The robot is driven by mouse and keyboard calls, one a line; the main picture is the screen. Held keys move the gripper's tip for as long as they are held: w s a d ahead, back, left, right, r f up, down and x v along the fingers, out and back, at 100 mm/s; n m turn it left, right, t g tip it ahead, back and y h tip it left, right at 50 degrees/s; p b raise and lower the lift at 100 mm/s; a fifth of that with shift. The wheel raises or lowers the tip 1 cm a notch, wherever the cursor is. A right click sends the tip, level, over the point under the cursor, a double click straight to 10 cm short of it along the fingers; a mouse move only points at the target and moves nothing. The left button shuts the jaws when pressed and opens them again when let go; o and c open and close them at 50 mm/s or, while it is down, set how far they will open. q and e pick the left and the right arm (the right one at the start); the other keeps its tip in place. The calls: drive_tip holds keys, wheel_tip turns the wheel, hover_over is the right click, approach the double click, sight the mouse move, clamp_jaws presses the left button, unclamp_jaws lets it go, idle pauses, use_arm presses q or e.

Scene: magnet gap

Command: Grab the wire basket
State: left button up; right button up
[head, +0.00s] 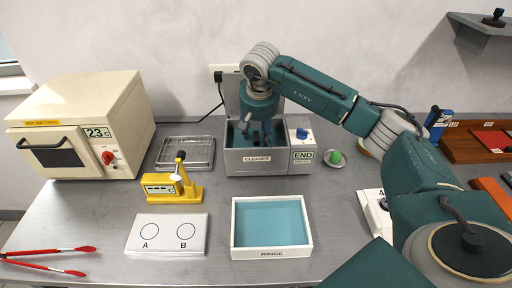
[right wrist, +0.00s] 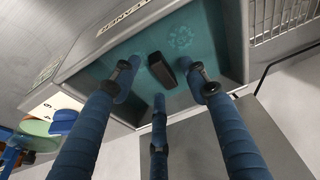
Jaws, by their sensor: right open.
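A shallow wire-grid tray (head: 186,152) lies flat on the table left of the grey cleaner (head: 257,161); part of its grid shows in the right wrist view (right wrist: 285,20). I cannot tell if it is the wire basket. My right gripper (head: 257,135) points down over the cleaner's open bath. In the right wrist view my right gripper (right wrist: 162,76) is open, its blue fingers spread and empty. A small dark block (right wrist: 161,70) is in the teal bath between the fingertips; any basket attached to it cannot be made out. My left gripper is not in view.
A rinse tray (head: 271,253) stands in front of the cleaner. A yellow device (head: 173,188) and a white A/B pad (head: 167,235) are left of it. A cream oven (head: 85,125) stands far left, red tongs (head: 48,257) front left. A green object (head: 335,157) sits right of the cleaner.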

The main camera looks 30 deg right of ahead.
drive_tip(key=shift+x, duration=0.95)
clamp_jaws()
drive_tip(key=shift+r, duration=0.1)
